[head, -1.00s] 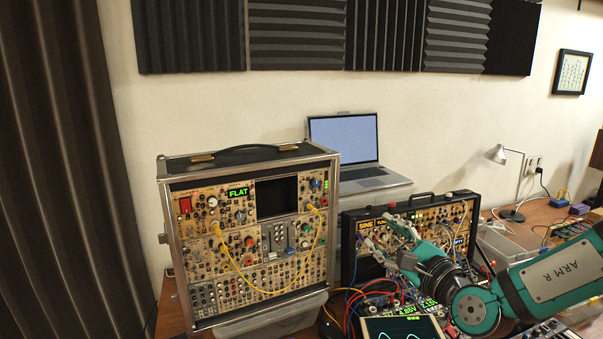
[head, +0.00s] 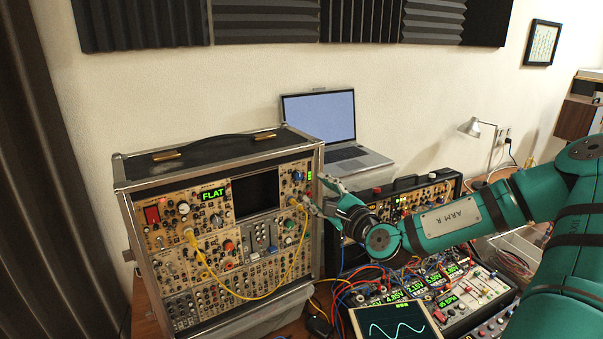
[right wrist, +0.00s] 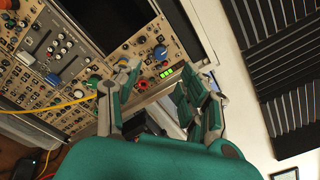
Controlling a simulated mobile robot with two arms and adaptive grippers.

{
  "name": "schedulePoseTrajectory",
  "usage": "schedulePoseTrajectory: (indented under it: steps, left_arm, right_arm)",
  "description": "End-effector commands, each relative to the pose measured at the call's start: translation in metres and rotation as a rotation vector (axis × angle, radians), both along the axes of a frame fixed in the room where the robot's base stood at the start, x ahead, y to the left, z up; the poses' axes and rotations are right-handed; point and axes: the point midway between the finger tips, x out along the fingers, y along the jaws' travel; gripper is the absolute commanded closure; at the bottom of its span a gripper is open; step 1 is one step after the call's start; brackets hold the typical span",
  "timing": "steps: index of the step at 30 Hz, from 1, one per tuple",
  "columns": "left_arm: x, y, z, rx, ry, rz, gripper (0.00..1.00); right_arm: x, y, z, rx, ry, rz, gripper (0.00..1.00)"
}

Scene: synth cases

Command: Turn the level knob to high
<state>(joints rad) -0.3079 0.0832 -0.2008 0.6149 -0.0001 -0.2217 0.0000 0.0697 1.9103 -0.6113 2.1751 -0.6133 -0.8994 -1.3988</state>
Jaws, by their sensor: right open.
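The tall synth case (head: 218,138) stands left of centre, its panel full of knobs. I cannot read a label that marks the level knob. A large blue knob (head: 298,176) sits at the panel's upper right, beside a lit green bar (head: 309,174). In the right wrist view the blue knob (right wrist: 160,52) and green bar (right wrist: 166,72) lie just beyond the fingers. My right gripper (head: 322,193) is at the case's right edge, open and empty, apart from the blue knob. The fingers also show in the right wrist view (right wrist: 162,85). My left gripper is not in view.
A yellow cable (head: 246,297) loops across the panel, with one plug near my right fingers. A smaller synth case (head: 405,187) stands behind my right forearm. A laptop (head: 320,118) stands behind. A scope screen (head: 395,322) and cabled modules fill the front right.

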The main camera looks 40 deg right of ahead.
Motion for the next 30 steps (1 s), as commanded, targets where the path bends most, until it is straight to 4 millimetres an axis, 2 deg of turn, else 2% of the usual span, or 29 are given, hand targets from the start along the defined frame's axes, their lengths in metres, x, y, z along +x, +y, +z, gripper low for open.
schedulePoseTrajectory:
  steps: [1,4,6,18,30]
  left_arm:
    - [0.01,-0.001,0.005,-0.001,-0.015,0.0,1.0]
    - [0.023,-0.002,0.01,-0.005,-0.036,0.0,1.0]
    - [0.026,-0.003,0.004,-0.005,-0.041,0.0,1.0]
    - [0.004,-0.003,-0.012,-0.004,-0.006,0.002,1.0]
    - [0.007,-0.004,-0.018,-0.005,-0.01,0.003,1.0]
  right_arm:
    - [0.009,-0.001,0.0,0.006,0.0,0.0,0.57]
    - [0.024,-0.007,0.001,0.008,-0.001,-0.003,0.57]
    - [0.031,-0.006,-0.003,0.002,0.0,0.001,0.57]
    - [0.063,-0.017,-0.004,-0.006,0.005,-0.004,0.57]
    - [0.078,-0.017,-0.001,-0.001,0.0,0.0,0.57]
